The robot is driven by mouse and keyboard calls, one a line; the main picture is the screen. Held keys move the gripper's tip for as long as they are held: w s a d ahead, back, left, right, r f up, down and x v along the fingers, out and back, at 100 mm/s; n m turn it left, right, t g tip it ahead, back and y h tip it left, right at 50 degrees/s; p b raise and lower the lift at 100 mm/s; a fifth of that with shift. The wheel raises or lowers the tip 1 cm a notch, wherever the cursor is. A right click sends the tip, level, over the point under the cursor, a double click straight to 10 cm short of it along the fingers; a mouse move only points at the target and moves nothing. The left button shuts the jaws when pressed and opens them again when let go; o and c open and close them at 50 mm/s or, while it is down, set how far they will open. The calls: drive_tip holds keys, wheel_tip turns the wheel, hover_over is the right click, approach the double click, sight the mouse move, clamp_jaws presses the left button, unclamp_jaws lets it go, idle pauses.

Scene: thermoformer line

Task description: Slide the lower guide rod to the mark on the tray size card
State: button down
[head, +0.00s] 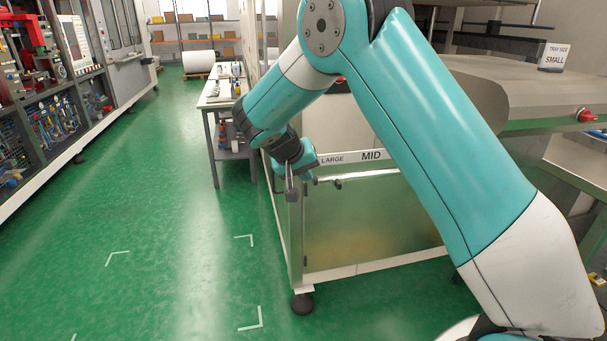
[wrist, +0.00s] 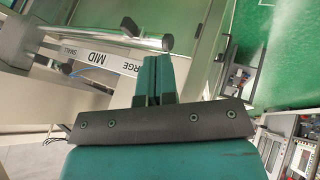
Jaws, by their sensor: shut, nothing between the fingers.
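The tray size card (head: 554,57) stands on the machine top at the upper right of the head view and reads SMALL. A pale scale strip (head: 350,157) on the machine side shows LARGE and MID; in the wrist view the strip (wrist: 115,66) is upside down and also shows SMALL. A metal rod (wrist: 125,28) with a round end crosses the upper left of the wrist view. I cannot tell whether it is the lower guide rod. My gripper (wrist: 152,62) is shut and empty, its tips close to the rod end in the picture; contact is unclear.
The metal machine frame stands on a dark foot (head: 303,303). A side table (head: 213,103) with items stands behind it. Green floor with white corner marks lies open to the left. A red knob (head: 587,115) sits at the machine's right.

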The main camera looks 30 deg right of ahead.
sight(325, 183)
drive_tip(key=d+f+p, duration=0.1)
drive_tip(key=d+f, duration=0.1)
drive_tip(key=d+f+p, duration=0.1)
drive_tip(key=d, duration=0.1)
drive_tip(key=w+d+f+p, duration=0.1)
drive_tip(key=d+f, duration=0.1)
drive_tip(key=shift+d+f, duration=0.3)
drive_tip(key=shift+s+d+f, duration=0.2)
drive_tip(key=shift+d, duration=0.45)
drive_tip(key=shift+d, duration=0.1)
